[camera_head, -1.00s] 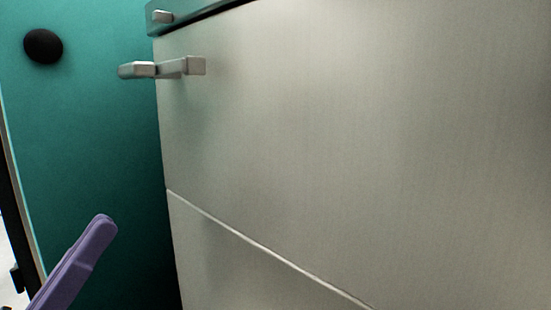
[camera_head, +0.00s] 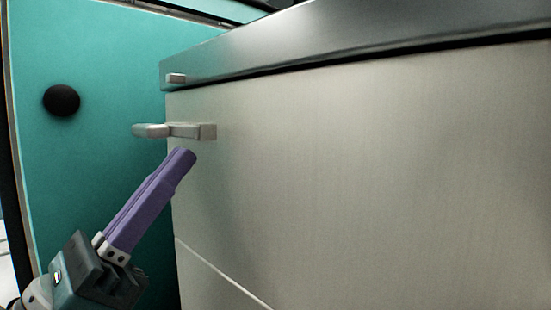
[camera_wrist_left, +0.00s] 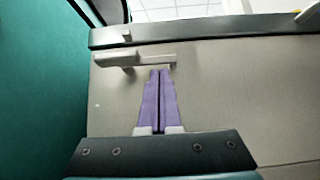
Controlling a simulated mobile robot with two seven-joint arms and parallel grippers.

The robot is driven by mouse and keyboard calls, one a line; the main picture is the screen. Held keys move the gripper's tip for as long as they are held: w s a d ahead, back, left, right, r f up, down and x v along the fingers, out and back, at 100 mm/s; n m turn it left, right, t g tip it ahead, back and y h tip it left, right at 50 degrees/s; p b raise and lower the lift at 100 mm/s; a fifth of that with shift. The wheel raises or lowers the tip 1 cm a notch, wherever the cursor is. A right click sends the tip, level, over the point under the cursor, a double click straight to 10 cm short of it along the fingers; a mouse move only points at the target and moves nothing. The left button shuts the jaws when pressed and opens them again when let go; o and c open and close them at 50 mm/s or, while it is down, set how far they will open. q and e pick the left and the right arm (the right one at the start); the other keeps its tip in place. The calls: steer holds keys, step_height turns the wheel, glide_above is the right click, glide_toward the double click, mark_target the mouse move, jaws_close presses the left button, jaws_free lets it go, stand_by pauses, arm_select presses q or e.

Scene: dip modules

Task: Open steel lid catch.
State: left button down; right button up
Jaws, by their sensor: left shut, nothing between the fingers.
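The steel lid catch (camera_head: 172,130) is a small metal lever on the upper left of a pale metal front, just below the dark steel lid edge (camera_head: 330,38). A small metal stub (camera_head: 176,78) sits on the lid edge above it. My left gripper (camera_head: 186,155) has purple fingers pressed together, empty, with the tips just below the catch. In the left wrist view the catch (camera_wrist_left: 135,58) lies just beyond the fingertips (camera_wrist_left: 160,72). I cannot tell whether the tips touch it. My right gripper is not in view.
A teal panel (camera_head: 95,160) with a round black knob (camera_head: 61,100) stands to the left of the pale metal front (camera_head: 380,180). A seam (camera_head: 222,274) crosses the front lower down. The front to the right of the catch is clear.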

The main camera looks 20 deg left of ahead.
arm_select(q)
steer(key=shift+r, duration=0.15)
step_height(320, 180, up, 2)
steer(key=n+t+y+p, duration=0.1)
steer(key=n+y+p, duration=0.1)
steer(key=n+y, duration=0.1)
steer(key=shift+p, duration=0.3)
steer(key=shift+s+d+n+y, duration=0.1)
steer(key=shift+d+n+y, duration=0.2)
steer(key=shift+n+y, duration=0.8)
